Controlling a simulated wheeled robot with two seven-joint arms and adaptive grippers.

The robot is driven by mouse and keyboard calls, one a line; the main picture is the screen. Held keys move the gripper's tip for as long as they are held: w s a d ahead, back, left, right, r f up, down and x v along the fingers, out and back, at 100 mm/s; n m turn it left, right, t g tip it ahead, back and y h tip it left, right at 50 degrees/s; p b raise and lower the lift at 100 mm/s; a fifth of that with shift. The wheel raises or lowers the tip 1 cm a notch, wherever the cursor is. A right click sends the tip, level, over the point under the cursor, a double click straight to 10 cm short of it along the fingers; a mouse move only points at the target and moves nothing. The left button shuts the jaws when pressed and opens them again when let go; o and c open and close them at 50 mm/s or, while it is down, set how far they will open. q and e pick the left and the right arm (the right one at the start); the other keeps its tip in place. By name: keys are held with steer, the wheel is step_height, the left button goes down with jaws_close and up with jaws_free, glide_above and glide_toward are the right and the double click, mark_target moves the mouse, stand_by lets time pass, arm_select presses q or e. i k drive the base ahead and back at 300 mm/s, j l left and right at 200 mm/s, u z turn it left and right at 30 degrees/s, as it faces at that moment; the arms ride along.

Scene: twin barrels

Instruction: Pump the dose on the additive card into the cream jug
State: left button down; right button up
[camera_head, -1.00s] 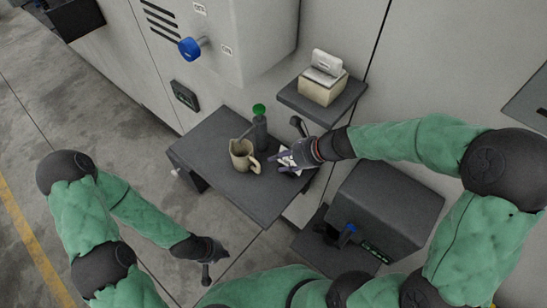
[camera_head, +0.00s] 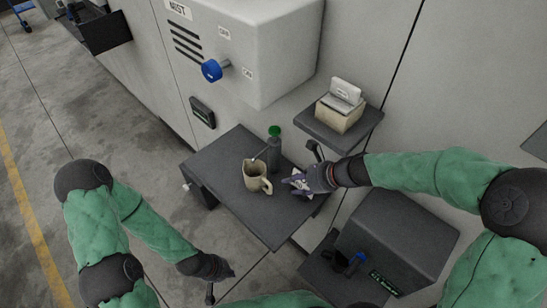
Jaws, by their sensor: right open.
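The cream jug (camera_head: 254,179) stands upright on a dark grey shelf table (camera_head: 220,165), its handle to the right. A dark pump bottle with a green top (camera_head: 274,131) stands just behind it, its spout pointing toward the jug. My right gripper (camera_head: 301,183) is open at the right side of the table, over a white item (camera_head: 299,187) it partly hides; I cannot tell whether they touch or whether it is the additive card. My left gripper (camera_head: 222,281) hangs low in front of the table, away from the objects; its jaw state is unclear.
A cream box with white cards (camera_head: 341,112) sits on a small wall shelf (camera_head: 360,124) behind my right arm. A grey cabinet with a blue knob (camera_head: 212,71) is above the table.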

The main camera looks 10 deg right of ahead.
mark_target(275, 131)
steer(key=k+j, duration=0.25)
steer(key=k, duration=0.2)
steer(key=k+j, duration=0.25)
steer(key=k, duration=0.25)
